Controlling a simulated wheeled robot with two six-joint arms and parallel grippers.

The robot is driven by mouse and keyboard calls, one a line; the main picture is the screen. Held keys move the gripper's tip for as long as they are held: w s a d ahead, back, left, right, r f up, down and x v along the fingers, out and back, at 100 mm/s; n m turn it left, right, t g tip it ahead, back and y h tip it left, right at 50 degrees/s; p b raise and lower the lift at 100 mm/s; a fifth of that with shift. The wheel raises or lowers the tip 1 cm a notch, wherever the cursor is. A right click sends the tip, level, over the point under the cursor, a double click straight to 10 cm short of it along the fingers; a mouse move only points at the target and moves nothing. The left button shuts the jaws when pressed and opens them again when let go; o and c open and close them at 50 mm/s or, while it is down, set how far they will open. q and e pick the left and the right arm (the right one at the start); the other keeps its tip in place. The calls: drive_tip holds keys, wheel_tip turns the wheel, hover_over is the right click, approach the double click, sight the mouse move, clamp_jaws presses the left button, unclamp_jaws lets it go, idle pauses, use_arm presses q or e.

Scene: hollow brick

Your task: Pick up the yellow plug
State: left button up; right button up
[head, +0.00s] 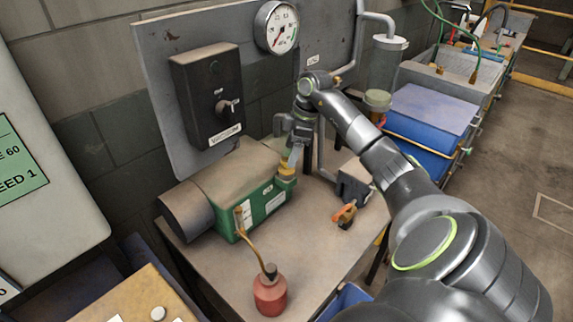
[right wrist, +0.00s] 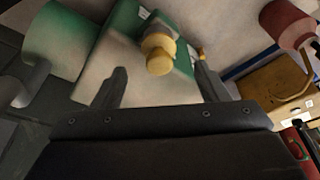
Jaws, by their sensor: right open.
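The yellow plug (head: 286,170) sits on top of the green and beige pump housing (head: 262,208), near its right end. It also shows in the right wrist view (right wrist: 159,58), upper middle, as a yellow stepped knob on the housing. My right gripper (head: 296,152) is open and points down just above the plug. In the right wrist view its two fingers (right wrist: 161,78) stand apart, one on each side of the plug, with a gap to it on both sides. Whether the fingertips reach down to the plug's height I cannot tell. My left gripper is not in view.
A red oil can (head: 270,291) with a thin spout stands at the table's front. An orange-handled part (head: 346,212) lies to the right. A black switch box (head: 208,95) and a gauge (head: 277,27) are on the panel behind. The tabletop (head: 310,240) between is clear.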

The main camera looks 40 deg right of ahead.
sight(287, 160)
drive_tip(key=p+x, duration=0.2)
drive_tip(key=x, duration=0.2)
drive_tip(key=shift+w+a, duration=0.1)
drive_tip(key=shift+w, duration=0.05)
drive_tip(key=shift+f, duration=0.4)
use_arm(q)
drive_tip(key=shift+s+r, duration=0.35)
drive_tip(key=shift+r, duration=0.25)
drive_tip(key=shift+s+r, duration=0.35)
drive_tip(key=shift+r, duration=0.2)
use_arm(e)
drive_tip(key=shift+c, duration=0.3)
drive_tip(key=c, duration=1)
